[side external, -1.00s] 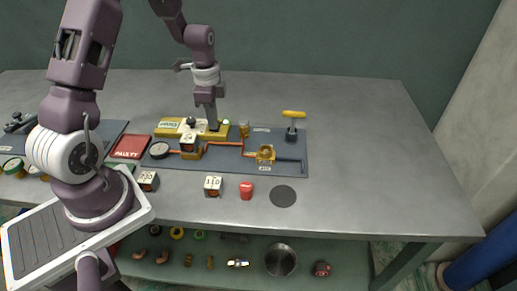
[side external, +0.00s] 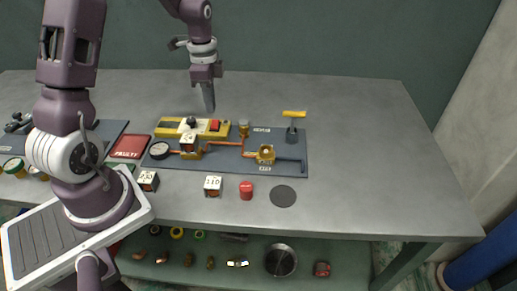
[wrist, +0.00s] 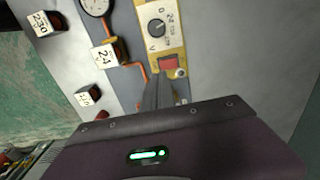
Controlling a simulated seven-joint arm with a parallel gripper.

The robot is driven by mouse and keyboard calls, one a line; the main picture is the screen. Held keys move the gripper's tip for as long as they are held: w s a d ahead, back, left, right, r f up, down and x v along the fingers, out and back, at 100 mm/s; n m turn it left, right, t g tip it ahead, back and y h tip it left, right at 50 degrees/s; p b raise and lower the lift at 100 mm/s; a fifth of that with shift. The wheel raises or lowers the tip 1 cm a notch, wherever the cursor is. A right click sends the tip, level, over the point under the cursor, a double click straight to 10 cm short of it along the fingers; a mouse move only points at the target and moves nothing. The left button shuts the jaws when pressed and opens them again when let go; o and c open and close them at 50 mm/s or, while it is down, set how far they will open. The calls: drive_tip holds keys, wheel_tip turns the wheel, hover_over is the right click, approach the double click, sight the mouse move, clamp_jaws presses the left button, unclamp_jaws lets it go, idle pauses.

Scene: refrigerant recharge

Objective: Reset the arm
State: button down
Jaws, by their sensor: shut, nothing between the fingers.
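My gripper (side external: 209,108) is shut and empty, pointing down above the yellow power box (side external: 167,128) on the grey-blue board. In the wrist view, the shut fingers (wrist: 157,90) stand just below the box's red switch (wrist: 169,64) in the picture. The switch also shows uncovered in the side view (side external: 215,126). A dial (wrist: 156,28) sits on the box's pale panel. The box's strip at its left end looks dark.
Cubes marked 24 (wrist: 103,57), 110 (side external: 213,186) and 230 (wrist: 42,22) stand nearby. A round gauge (side external: 159,150), copper pipes and a yellow-handled valve (side external: 294,114) are on the board. A red FAULTY tray (side external: 127,147) lies left. The table's right side is clear.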

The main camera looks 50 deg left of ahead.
drive_tip(key=s+d+r+n+t, duration=0.25)
drive_tip(key=s+d+r, duration=0.25)
drive_tip(key=d+r, duration=0.25)
drive_tip(key=s+d+r+n+t, duration=0.1)
drive_tip(key=s+d+r+n, duration=0.2)
drive_tip(key=s+d+r, duration=0.35)
drive_tip(key=s+d+r+n+t, duration=0.2)
drive_tip(key=s+d+r+n, duration=0.1)
drive_tip(key=s, duration=0.4)
drive_tip(key=shift+s+d+r, duration=0.3)
drive_tip(key=shift+d, duration=0.55)
